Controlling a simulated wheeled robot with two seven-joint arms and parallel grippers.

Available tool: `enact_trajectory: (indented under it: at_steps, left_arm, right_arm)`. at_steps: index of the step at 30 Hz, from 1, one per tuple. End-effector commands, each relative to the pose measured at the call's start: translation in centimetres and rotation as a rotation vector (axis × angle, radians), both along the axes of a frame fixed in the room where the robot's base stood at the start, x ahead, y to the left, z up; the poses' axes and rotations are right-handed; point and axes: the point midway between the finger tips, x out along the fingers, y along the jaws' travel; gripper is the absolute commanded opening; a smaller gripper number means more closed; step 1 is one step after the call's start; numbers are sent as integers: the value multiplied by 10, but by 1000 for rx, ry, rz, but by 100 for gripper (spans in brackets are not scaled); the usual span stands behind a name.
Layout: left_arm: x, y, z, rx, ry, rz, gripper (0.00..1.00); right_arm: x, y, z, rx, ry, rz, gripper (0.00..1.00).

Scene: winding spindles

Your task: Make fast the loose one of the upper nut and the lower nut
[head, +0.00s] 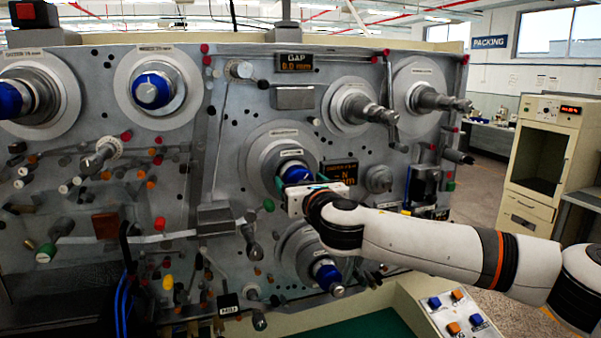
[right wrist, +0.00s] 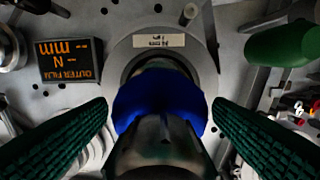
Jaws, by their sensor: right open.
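The upper nut (head: 295,172) is blue and sits on a spindle in the middle of the machine face, partly hidden by my gripper. The lower nut (head: 326,275), also blue, is on the spindle below it, clear of the gripper. My right gripper (head: 298,183) is open at the upper nut. In the right wrist view its green ridged fingers (right wrist: 160,108) stand to either side of the upper nut (right wrist: 160,100), with a gap visible on both sides. A grey metal spindle end (right wrist: 160,150) points toward the camera. I cannot tell which nut is loose. My left gripper is not in view.
An outer film display (head: 340,173) is close to the right of the upper nut, and a gap display (head: 294,62) is above. Rollers and knobs crowd the machine face (head: 235,120). A button panel (head: 455,312) stands at lower right.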

Motion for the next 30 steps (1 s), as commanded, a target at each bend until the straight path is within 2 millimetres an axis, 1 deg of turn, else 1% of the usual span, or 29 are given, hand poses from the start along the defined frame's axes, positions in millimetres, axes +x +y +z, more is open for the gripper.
enact_trajectory:
  at_steps: [3,11,12,19,25,30]
  left_arm:
    - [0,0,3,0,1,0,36]
    - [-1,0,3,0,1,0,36]
    - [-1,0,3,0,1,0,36]
    - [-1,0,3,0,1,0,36]
    - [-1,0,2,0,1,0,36]
    - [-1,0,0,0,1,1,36]
  right_arm:
    - [5,1,0,0,1,-1,75]
    - [6,2,-1,0,0,0,75]
    - [6,2,-1,0,0,0,68]
    - [6,2,-1,0,0,-1,31]
    - [6,1,-1,10,3,-1,30]
    - [6,1,-2,58,20,-1,30]
